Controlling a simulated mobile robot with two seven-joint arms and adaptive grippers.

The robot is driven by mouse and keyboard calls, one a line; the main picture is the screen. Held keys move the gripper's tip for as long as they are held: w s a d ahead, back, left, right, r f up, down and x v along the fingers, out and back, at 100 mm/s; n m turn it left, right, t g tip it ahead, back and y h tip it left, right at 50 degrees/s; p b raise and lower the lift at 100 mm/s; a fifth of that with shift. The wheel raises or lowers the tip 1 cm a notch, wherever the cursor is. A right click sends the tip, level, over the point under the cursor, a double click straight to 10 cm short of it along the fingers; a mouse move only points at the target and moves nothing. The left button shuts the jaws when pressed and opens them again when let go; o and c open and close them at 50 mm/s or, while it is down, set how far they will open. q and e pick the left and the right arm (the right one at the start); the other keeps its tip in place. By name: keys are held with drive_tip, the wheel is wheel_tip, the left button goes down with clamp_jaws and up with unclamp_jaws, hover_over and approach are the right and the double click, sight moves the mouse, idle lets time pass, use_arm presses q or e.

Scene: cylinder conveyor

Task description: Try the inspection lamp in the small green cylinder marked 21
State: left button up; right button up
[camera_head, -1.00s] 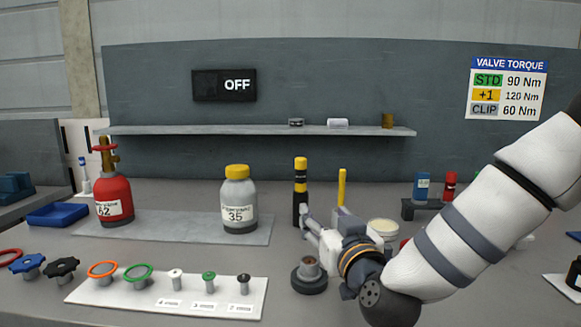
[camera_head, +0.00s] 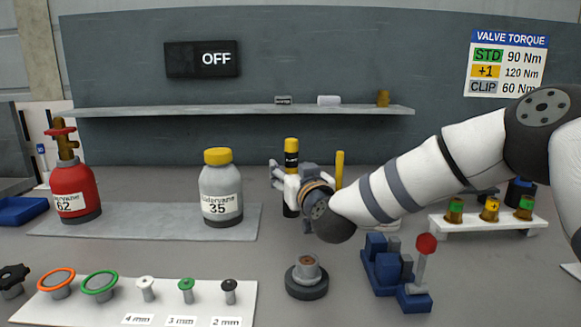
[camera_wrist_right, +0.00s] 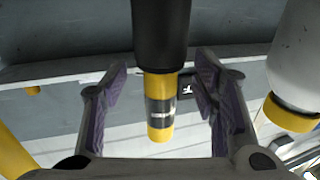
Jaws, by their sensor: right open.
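The inspection lamp appears to be the upright black stick with a yellow cap (camera_head: 291,146) behind my right gripper in the head view. My right gripper (camera_head: 281,178) is open at the lamp, hiding part of it. In the right wrist view, the lamp's black body (camera_wrist_right: 161,35) and yellow end (camera_wrist_right: 160,134) lie between the two open fingers (camera_wrist_right: 155,100). A gap shows on each side. The small green cylinder marked 21 is not seen. My left gripper is not in view.
A grey bottle marked 35 (camera_head: 221,188) and a red cylinder marked 62 (camera_head: 74,185) stand left on a grey mat (camera_head: 140,222). A round dark stand (camera_head: 306,290) and blue fixture (camera_head: 385,265) are in front. A white rack (camera_head: 480,224) is at right.

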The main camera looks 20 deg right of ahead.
drive_tip(key=shift+r, duration=0.15)
clamp_jaws()
